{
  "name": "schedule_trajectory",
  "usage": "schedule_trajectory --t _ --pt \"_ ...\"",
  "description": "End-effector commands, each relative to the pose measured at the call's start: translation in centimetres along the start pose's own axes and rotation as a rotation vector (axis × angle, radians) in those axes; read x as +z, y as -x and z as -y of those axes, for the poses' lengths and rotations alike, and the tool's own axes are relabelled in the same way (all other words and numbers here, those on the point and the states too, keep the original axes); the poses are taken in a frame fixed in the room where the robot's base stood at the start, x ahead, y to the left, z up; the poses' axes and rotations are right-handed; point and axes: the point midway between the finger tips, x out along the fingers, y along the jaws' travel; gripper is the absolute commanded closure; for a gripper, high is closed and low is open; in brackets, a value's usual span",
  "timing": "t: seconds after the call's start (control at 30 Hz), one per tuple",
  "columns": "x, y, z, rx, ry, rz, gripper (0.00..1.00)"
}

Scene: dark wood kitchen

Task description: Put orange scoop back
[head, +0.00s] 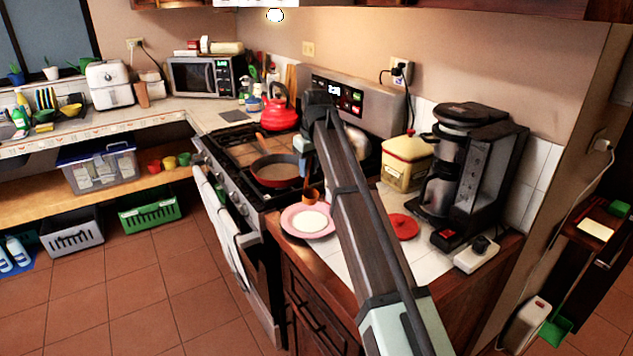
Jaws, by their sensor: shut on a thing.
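The orange scoop (311,196) hangs above the counter's left edge, just over the pink-rimmed plate (291,221). My gripper (305,170) is small and partly hidden by my arm in the head view; it is shut on the scoop, which hangs below it. A yellow canister (402,172) stands on the counter at the back, to the right of my arm. A round red lid (403,227) lies on the counter in front of the canister.
A black coffee maker (470,170) stands right of the canister. A red pan (277,172) and red kettle (279,115) sit on the stove left of my arm. White tiled counter between plate and lid is partly hidden by my arm.

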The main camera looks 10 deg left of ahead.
Motion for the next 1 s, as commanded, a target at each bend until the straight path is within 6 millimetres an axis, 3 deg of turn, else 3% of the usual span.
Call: schedule_trajectory --t 0.17,0.27,0.37,0.8,1.0 --pt "1.2 -0.1 0.0 0.018 -0.084 0.008 1.0" --pt "2.9 -0.1 -0.2 0.038 -0.19 0.017 1.0" --pt "6.2 -0.1 -1.0 0.065 -0.338 0.03 1.0" --pt "23.3 1.3 -8.3 0.143 -0.847 0.066 1.0" --pt "28.1 1.8 -10.6 0.154 -0.956 0.076 1.0"
